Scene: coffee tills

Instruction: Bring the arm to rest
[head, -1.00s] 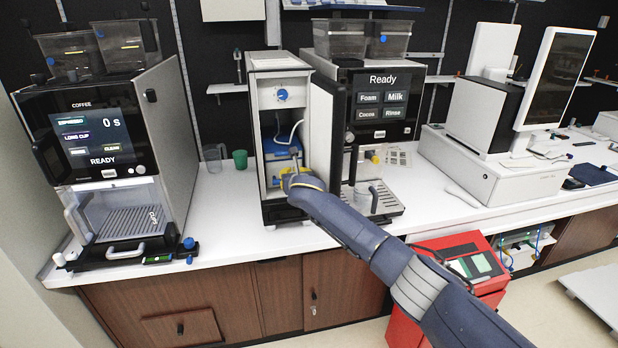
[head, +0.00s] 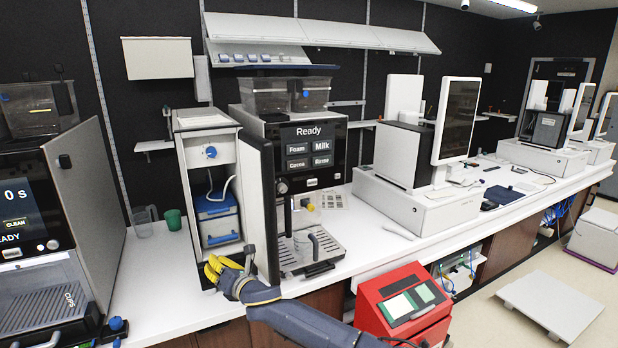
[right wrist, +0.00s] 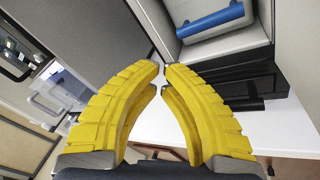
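My right gripper (head: 212,268), with yellow ribbed fingers, is in front of the low front edge of a narrow white cabinet (head: 208,122). In the right wrist view the gripper's (right wrist: 162,70) fingertips come together with only a thin gap and nothing between them. The cabinet's door (head: 261,205) stands open on the right. A blue container (head: 216,230) sits inside the cabinet, apart from the gripper. Its blue handle also shows in the right wrist view (right wrist: 210,20). My left gripper is in neither view.
A coffee machine (head: 92,185) stands left. A green cup (head: 173,219) and a clear jug (head: 143,226) are beside the cabinet. A red box (head: 402,305) is in front of the counter.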

